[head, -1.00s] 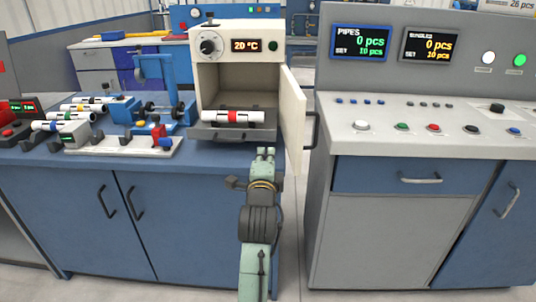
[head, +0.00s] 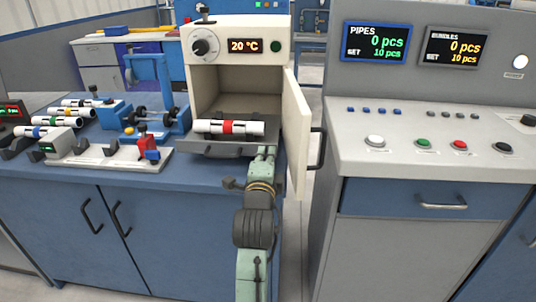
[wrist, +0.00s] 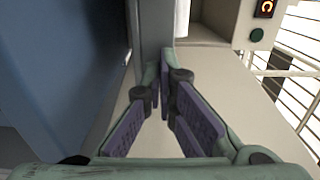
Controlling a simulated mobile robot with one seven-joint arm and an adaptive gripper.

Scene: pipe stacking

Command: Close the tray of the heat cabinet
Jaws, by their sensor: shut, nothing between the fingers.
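The heat cabinet (head: 238,48) is a cream box with a dial and a 20 °C display, standing on the blue bench. Its door (head: 297,130) is swung open to the right. Its dark tray (head: 200,149) sticks out of the front and carries a white pipe with a red band (head: 228,127). My gripper (head: 267,150) is shut and empty, at the right front end of the tray. In the wrist view my gripper (wrist: 166,92) points at a grey surface, likely the tray's front; I cannot tell whether they touch. The cabinet display also shows there (wrist: 266,8).
To the left on the bench are a blue clamp device (head: 155,112), a red and white fixture (head: 148,148) and several pipes (head: 80,115). A grey control console (head: 430,150) stands on the right, past a narrow gap. The open door is close to my gripper's right.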

